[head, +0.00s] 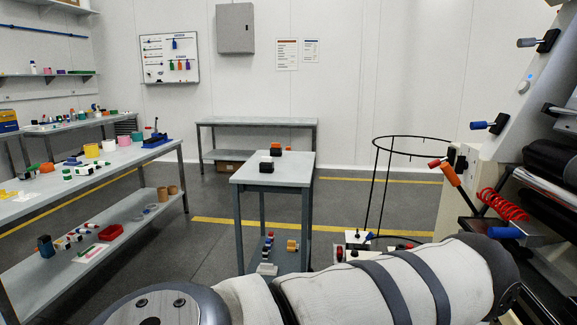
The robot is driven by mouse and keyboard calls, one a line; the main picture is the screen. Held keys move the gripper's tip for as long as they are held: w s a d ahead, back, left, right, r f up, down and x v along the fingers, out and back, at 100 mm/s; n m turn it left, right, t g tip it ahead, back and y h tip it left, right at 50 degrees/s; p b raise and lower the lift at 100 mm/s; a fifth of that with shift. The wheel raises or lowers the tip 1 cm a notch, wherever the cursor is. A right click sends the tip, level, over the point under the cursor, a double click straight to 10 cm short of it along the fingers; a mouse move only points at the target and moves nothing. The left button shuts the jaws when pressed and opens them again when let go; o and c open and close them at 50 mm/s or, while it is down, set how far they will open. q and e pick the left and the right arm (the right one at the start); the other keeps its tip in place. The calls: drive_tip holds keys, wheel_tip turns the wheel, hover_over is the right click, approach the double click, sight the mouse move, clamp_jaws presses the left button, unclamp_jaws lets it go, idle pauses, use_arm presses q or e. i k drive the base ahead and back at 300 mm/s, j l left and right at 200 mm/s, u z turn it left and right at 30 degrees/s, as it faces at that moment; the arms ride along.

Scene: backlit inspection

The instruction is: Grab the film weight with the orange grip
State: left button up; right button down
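A small block with an orange top and dark lower part (276,149) stands near the back edge of the small grey table (246,178) in the middle of the head view; it looks like the film weight with the orange grip. A similar weight with a black top and pale base (267,164) stands just in front of it and to its left. The two appear close together but apart. Neither gripper shows in the view. One of my arms, in a pale sleeve with dark bands, crosses the bottom.
A long workbench (110,160) with tubs and small parts runs along the left. The small table's lower shelf holds an orange item (292,246). A black wire hoop stand (378,180) and a machine with levers (470,150) are at right. Floor left of the table is clear.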

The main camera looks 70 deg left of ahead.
sight(276, 150)
drive_tip(key=u, duration=2.75)
drive_tip(key=i+j+u, duration=0.25)
drive_tip(key=i, duration=0.45)
drive_tip(key=i+u, duration=0.3)
drive_tip(key=i, duration=2.85)
drive_tip(key=i+j+z, duration=0.1)
drive_tip(key=i+z, duration=0.4)
drive_tip(key=i+j+z, duration=0.35)
drive_tip(key=i+z, duration=0.15)
drive_tip(key=i+j+z, duration=0.45)
drive_tip(key=i+j, duration=0.1)
